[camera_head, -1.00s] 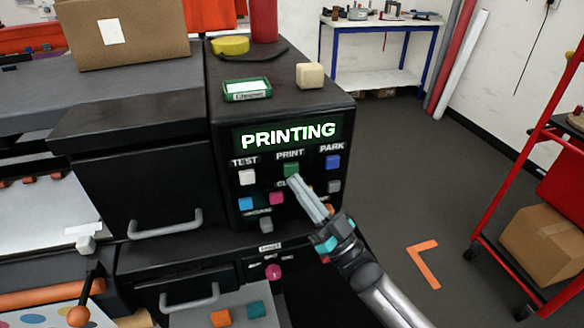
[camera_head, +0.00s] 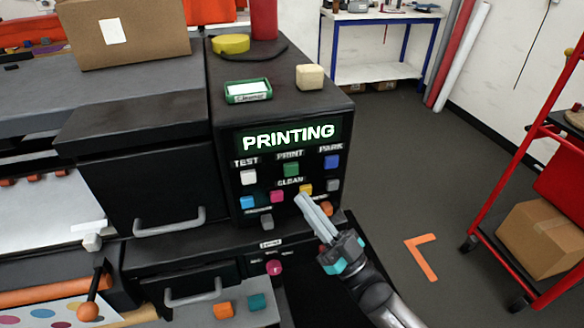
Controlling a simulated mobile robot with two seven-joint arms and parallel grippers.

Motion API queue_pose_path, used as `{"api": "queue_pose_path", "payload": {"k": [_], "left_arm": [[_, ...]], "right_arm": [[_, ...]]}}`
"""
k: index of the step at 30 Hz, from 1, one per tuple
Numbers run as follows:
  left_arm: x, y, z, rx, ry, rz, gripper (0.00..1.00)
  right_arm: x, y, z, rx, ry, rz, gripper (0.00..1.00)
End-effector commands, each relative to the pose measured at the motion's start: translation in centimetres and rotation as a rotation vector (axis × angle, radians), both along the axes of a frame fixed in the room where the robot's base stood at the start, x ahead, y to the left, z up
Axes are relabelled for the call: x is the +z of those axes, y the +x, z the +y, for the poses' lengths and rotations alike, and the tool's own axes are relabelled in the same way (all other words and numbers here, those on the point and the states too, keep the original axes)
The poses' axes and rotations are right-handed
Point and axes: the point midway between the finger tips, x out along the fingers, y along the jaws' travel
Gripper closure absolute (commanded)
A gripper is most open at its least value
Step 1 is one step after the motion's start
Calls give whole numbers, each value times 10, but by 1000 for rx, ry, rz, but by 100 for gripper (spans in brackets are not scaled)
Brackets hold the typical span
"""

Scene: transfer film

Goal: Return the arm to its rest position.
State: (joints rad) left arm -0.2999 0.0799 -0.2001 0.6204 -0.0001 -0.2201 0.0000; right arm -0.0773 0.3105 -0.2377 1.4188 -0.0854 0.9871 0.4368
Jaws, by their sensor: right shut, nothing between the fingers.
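My right gripper (camera_head: 301,197) is shut and empty. Its fingers point up and left in front of the lower part of the printer's control panel (camera_head: 240,207), close to the yellow button (camera_head: 306,189); I cannot tell whether they touch the panel. My right arm comes in from the bottom right. The panel's display (camera_head: 289,136) reads PRINTING in lit letters. The green PRINT button (camera_head: 291,169) is uncovered, between the white TEST button (camera_head: 249,177) and the blue PARK button (camera_head: 331,162). My left gripper is out of view.
A red rack (camera_head: 505,160) with a cardboard box (camera_head: 541,238) stands at the right. Open grey floor (camera_head: 412,165) lies between it and the printer. A drawer with a handle (camera_head: 192,296) is below the panel. A blue-legged workbench (camera_head: 372,65) stands at the back.

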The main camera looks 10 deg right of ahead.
Motion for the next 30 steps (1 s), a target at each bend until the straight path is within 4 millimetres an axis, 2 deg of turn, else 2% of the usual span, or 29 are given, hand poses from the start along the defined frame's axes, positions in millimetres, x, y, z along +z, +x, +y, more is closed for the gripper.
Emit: {"api": "queue_pose_path", "payload": {"k": [17,20,23,26,28,30], "left_arm": [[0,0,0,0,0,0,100],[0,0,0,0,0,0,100],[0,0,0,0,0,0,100],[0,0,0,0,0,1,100],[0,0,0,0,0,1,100],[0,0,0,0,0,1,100]], "right_arm": [[0,1,0,0,0,0,100],[-8,2,-1,-12,-6,25,100],[-40,9,-5,-61,-33,125,100],[-100,12,-14,-142,-91,307,100],[-152,7,-21,-201,-146,463,100],[-205,-6,-29,-251,-206,620,100]]}}
